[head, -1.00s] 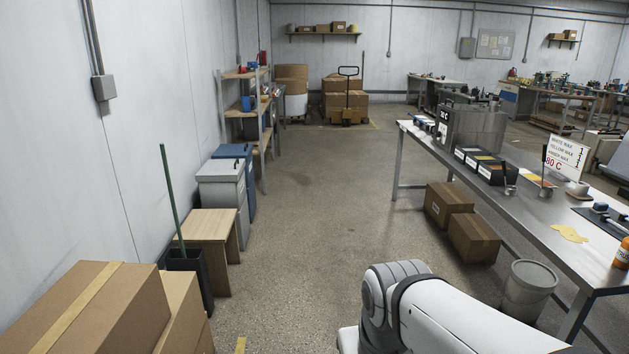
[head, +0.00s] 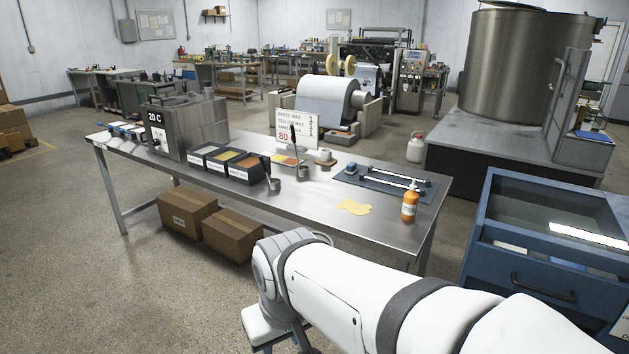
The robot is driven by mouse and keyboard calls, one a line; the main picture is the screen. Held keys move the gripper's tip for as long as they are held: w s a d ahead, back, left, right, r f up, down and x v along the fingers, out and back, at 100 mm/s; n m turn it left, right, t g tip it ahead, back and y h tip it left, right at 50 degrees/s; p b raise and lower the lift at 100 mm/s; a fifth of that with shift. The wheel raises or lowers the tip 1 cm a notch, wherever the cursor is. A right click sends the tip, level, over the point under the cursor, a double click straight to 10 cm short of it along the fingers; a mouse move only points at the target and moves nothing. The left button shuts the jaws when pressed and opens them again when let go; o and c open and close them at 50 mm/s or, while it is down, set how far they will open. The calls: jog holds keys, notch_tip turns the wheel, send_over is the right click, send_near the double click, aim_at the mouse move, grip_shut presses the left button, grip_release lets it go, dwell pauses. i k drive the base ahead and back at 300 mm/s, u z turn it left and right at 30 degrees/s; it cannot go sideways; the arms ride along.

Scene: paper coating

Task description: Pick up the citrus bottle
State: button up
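The citrus bottle (head: 409,205) is most likely the orange bottle with a pale pump top, standing upright at the right front corner of the steel table (head: 300,200). Its label is too small to read. My white arm reaches across the bottom of the head view, in front of the table. My gripper is not clearly seen; the far end of the arm points down at the lower middle, apart from the bottle.
A blue mat (head: 350,187) with metal bars lies behind the bottle, and a yellow spill (head: 353,207) lies left of it. Black wax bins (head: 245,168), a sign (head: 297,130) and a steel tank (head: 187,125) stand further left. A blue cabinet (head: 480,240) stands right of the table.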

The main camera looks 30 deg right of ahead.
aim_at(411, 198)
jog(key=z, duration=0.95)
jog(key=i, duration=1.75)
jog(key=z, duration=0.7)
